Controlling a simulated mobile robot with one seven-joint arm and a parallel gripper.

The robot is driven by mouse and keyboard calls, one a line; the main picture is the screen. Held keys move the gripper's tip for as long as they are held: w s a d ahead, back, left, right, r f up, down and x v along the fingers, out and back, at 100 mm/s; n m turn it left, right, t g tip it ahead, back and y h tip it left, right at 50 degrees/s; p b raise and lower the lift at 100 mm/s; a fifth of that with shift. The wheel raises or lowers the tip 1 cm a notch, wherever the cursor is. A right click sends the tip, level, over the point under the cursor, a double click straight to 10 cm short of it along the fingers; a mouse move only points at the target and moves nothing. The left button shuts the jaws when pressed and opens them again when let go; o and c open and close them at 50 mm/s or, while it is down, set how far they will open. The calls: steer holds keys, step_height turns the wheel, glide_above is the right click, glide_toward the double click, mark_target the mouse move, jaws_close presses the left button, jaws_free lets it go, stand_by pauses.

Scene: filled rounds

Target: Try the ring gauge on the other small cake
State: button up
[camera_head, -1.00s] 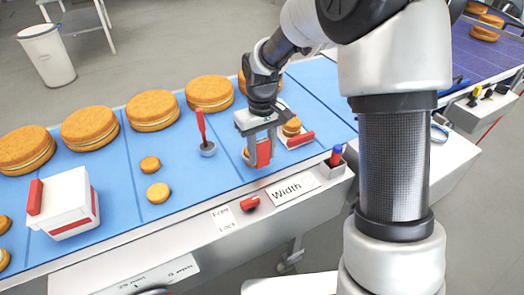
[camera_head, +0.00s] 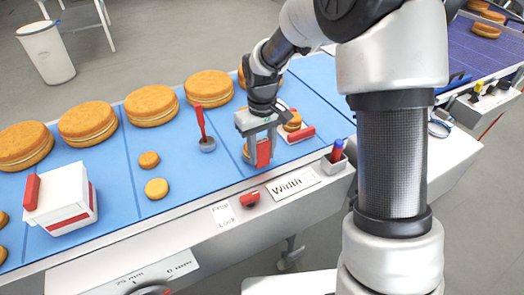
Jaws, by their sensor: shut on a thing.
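My gripper (camera_head: 258,148) is low over the blue belt, shut on an upright red handle (camera_head: 264,153). Whether a ring hangs below the handle, and whether it is around anything, is hidden by the jaws. An orange edge, seemingly of a small cake (camera_head: 246,151), shows just left of the jaws. Another small cake (camera_head: 293,122) is right of my gripper, at a white piece with a red bar (camera_head: 301,134). Two more small cakes, one darker (camera_head: 149,160) and one paler (camera_head: 156,188), lie on the belt to the left, apart from my gripper.
A red-handled tool with a grey cup (camera_head: 207,143) stands left of my gripper. Large filled cakes (camera_head: 151,106) line the belt's far side. A white box with a red bar (camera_head: 62,198) stands at the left. A pen holder (camera_head: 335,162) is on the front rail by the "Width" label (camera_head: 293,186).

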steer(key=shift+f, duration=0.35)
stand_by(1.1)
steer(key=shift+r+p, duration=3.5)
steer(key=shift+r, duration=1.45)
